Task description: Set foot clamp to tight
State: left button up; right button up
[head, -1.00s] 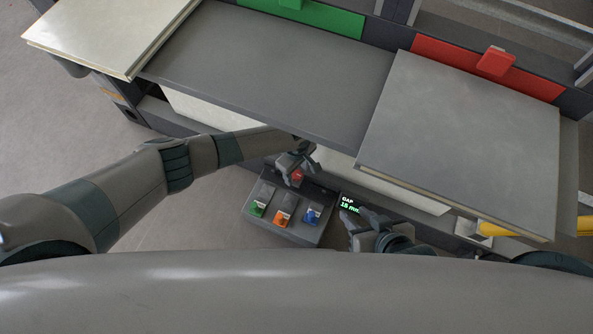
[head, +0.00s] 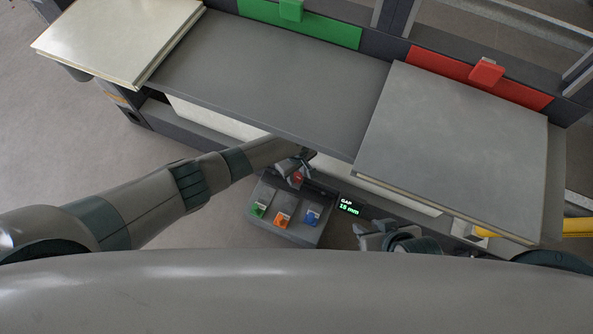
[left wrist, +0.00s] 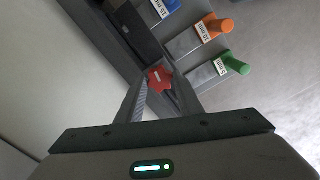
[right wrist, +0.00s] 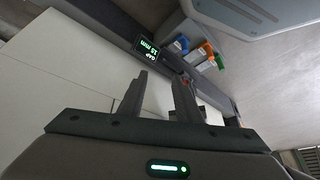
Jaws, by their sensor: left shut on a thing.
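A red star-shaped knob (head: 298,177), which I take to be the foot clamp's, sits at the back of a small grey tray (head: 290,236). It also shows in the left wrist view (left wrist: 158,80). My left gripper (head: 297,168) is shut on the red knob, with one finger on each side of it. My right gripper (head: 364,235) is lower right of the tray, near a dark display (head: 350,206) that reads GAP 18 mm. In the right wrist view its fingers (right wrist: 160,90) are apart with nothing held between them.
The tray holds green (head: 258,209), orange (head: 282,219) and blue (head: 312,217) labelled pieces. Behind it is a bench with a bare dark grey top (head: 270,80). A pale panel (head: 115,40) lies at left and a grey panel (head: 455,140) at right, with green and red strips behind.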

pick_arm(q)
jog(key=m+p, duration=0.2)
jog(key=shift+s+r+m+p, duration=0.1)
jog(key=shift+m+p, duration=0.25)
jog(key=shift+m, duration=0.75)
jog(key=m, duration=0.2)
jog(key=shift+m+p, duration=0.35)
jog(key=shift+m, duration=0.05)
jog(key=m, duration=0.2)
jog(key=shift+m, duration=0.4)
jog(key=m, duration=0.2)
jog(key=shift+m, duration=0.3)
jog(key=m, duration=0.2)
jog(key=shift+m, duration=0.4)
jog(key=m, duration=0.4)
jog(key=shift+m+p, duration=0.3)
jog(key=m, duration=0.3)
jog(key=shift+m, duration=0.3)
jog(key=m, duration=0.7)
jog(key=shift+m, duration=0.3)
pick_arm(e)
jog(key=d+f, duration=0.1)
jog(key=s+d+g+h, duration=0.1)
jog(key=s+d+f+g, duration=0.1)
jog(key=d, duration=0.1)
jog(key=shift+s+f, duration=0.1)
jog(key=shift+f, duration=0.2)
jog(key=shift+r, duration=0.15)
